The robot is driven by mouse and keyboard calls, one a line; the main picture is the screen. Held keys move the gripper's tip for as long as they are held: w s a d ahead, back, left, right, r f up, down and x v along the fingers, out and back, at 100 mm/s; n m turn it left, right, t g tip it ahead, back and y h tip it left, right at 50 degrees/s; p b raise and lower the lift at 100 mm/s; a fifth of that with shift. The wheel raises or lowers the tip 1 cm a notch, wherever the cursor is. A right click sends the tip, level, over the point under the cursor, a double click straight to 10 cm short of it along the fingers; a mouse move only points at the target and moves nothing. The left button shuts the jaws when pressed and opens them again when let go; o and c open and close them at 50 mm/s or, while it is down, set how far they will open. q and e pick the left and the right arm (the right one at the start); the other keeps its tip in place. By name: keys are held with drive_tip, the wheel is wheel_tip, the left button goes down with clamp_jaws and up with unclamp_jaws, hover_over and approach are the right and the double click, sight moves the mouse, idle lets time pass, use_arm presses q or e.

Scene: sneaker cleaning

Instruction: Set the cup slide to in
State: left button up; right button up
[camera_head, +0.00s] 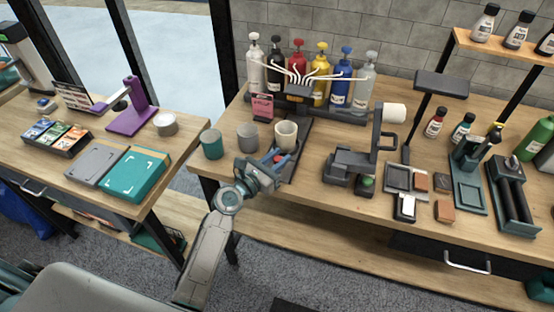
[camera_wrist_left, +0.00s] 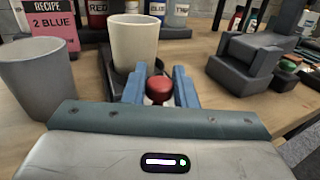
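The cup slide is a dark flat tray (camera_head: 299,143) that runs from under the bottle dispenser toward the table's front edge. A cream cup (camera_head: 285,135) stands upright on it, in front of the dispenser nozzles; it also shows in the left wrist view (camera_wrist_left: 135,42). A red knob (camera_wrist_left: 159,89) is at the near end, in front of the cup. My left gripper (camera_head: 276,157) is at this knob; its blue fingers sit on both sides of it and look closed on it. The cup hides part of the slide. My right gripper is not in view.
A grey cup (camera_head: 247,137) and a teal cup (camera_head: 212,144) stand left of the slide. A pink recipe card (camera_head: 262,107) reads "2 BLUE". Several pump bottles stand behind the dispenser (camera_head: 297,92). A dark grey machine (camera_head: 350,168) stands to the right.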

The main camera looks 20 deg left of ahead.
use_arm(q)
drive_tip(key=o, duration=0.4)
drive_tip(key=shift+s+a, duration=0.2)
drive_tip(key=shift+s, duration=0.2)
drive_tip(key=b+v, duration=0.1)
drive_tip(key=v, duration=0.8)
drive_tip(key=shift+s, duration=0.4)
drive_tip(key=shift+a, duration=0.15)
